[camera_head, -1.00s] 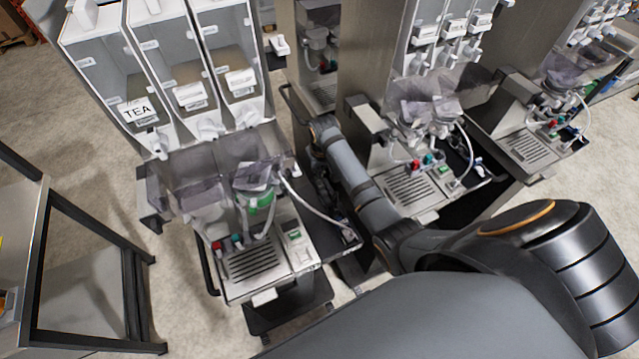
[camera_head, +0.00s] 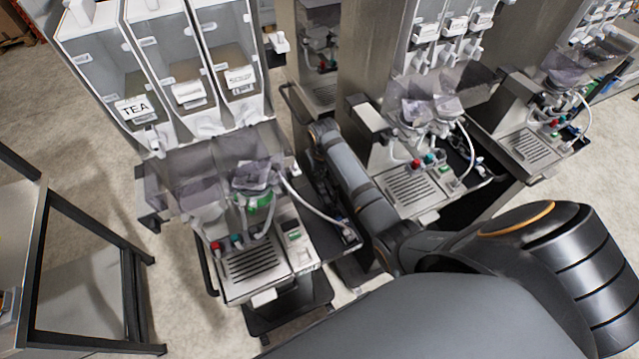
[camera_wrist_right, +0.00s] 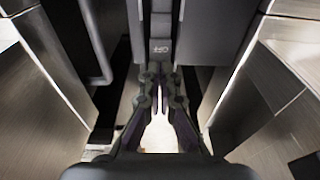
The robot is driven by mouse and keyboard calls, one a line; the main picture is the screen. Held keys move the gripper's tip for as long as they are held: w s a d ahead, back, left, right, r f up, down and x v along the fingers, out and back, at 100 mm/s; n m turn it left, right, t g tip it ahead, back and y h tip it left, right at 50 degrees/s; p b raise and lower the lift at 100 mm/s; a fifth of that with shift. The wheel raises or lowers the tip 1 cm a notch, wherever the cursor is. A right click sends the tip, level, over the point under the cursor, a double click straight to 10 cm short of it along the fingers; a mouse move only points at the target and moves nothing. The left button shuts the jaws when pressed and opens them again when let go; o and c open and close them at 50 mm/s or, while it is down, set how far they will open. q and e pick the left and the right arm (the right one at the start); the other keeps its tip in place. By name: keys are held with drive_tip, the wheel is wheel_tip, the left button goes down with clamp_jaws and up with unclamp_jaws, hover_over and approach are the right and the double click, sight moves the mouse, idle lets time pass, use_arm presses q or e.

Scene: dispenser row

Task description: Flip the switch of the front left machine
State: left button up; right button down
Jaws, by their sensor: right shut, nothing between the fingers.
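The front left machine (camera_head: 285,262) is at the left in the head view, with a drip grate, a red knob, a teal knob and a small panel with a green display (camera_head: 295,236). I cannot make out its switch. My right arm reaches in from the right, and its wrist goes down into the gap beside this machine's right side. My right gripper (camera_head: 343,232) is low in that gap, dark and partly hidden. In the right wrist view the gripper (camera_wrist_right: 160,78) has its fingers together with nothing between them. My left gripper is not in view.
A second machine (camera_head: 432,205) stands close to the right of the gap, and a third (camera_head: 530,150) is further right. In the right wrist view, metal panels (camera_wrist_right: 288,70) flank the narrow gap. A dark-framed table (camera_head: 90,232) is at the left. Floor is open between it and the machines.

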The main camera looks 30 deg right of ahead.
drive_tip(key=shift+s+f, duration=0.15)
drive_tip(key=shift+f, duration=0.1)
drive_tip(key=r+p, duration=0.2)
drive_tip(key=shift+w+r, duration=0.2)
drive_tip(key=shift+r, duration=2.3)
drive_tip(key=shift+s, duration=0.1)
